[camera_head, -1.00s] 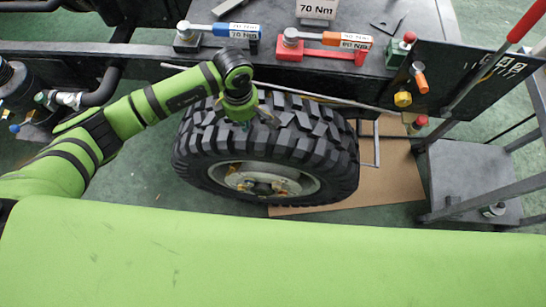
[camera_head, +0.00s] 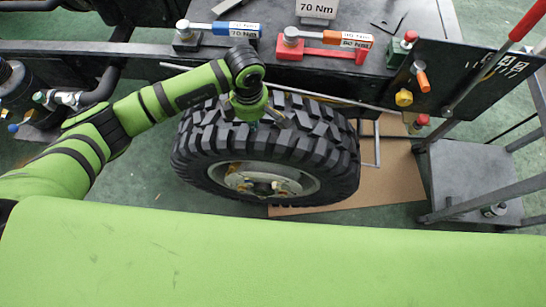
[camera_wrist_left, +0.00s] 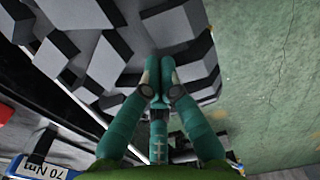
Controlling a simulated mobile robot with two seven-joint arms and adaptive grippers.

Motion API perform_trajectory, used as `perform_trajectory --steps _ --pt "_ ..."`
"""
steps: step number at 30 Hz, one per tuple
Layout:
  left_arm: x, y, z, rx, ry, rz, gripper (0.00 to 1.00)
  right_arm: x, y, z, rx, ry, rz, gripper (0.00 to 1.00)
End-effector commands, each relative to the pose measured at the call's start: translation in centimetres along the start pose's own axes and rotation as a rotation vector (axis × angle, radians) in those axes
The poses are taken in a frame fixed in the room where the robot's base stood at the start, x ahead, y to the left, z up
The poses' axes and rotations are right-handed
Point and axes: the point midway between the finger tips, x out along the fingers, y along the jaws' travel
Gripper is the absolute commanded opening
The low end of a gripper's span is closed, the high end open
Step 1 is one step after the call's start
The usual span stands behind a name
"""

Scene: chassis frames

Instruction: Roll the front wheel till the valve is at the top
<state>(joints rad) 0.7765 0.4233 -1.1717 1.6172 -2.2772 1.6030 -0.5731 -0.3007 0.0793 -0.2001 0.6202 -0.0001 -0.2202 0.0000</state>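The front wheel stands upright in the middle of the head view, with a black, blocky tyre (camera_head: 325,150) and a pale hub (camera_head: 250,180) with brass-coloured parts. I cannot make out the valve for certain. My left gripper (camera_head: 251,124) points down at the top of the tyre. In the left wrist view its green fingers (camera_wrist_left: 158,78) are together with nothing seen between them, right over the tread blocks (camera_wrist_left: 105,65). They look close to or touching the tread; I cannot tell which. My right gripper is not in view.
A black bench (camera_head: 280,70) behind the wheel carries a blue torque wrench (camera_head: 225,29), a red and orange one (camera_head: 335,39) and a "70 Nm" sign (camera_head: 318,8). A thin rod (camera_head: 330,98) runs behind the tyre. Brown board (camera_head: 400,175) lies beneath; a grey stand (camera_head: 475,180) is right.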

Motion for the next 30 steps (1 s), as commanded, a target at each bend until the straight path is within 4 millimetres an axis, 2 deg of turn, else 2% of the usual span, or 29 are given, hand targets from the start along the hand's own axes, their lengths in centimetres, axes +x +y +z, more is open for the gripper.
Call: perform_trajectory --steps 16,30 --pt "0.2 0.0 2.2 0.0 0.0 0.0 0.0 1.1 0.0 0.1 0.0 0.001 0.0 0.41" --pt "0.2 0.0 2.3 -0.001 0.003 -0.001 0.0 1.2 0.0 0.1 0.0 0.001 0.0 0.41"
